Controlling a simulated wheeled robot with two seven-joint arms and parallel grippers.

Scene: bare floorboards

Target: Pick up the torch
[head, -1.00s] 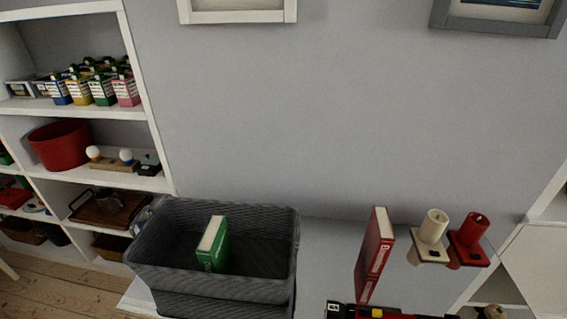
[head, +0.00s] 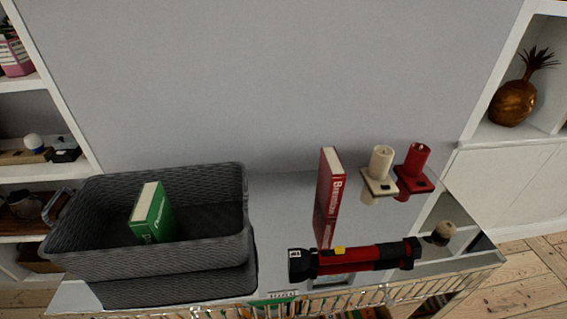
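The torch (head: 356,259) is red and black with a small yellow switch. In the head view it lies on its side near the front edge of a glossy white surface, right of the middle. Its wide black head points left and its black tail points right. A red book (head: 328,199) stands upright just behind it. Neither of my grippers shows in the head view.
A dark grey woven basket (head: 72,252) with a green book (head: 152,213) inside stands to the left. A wire rack (head: 400,287) runs along the front. Shelves flank both sides.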

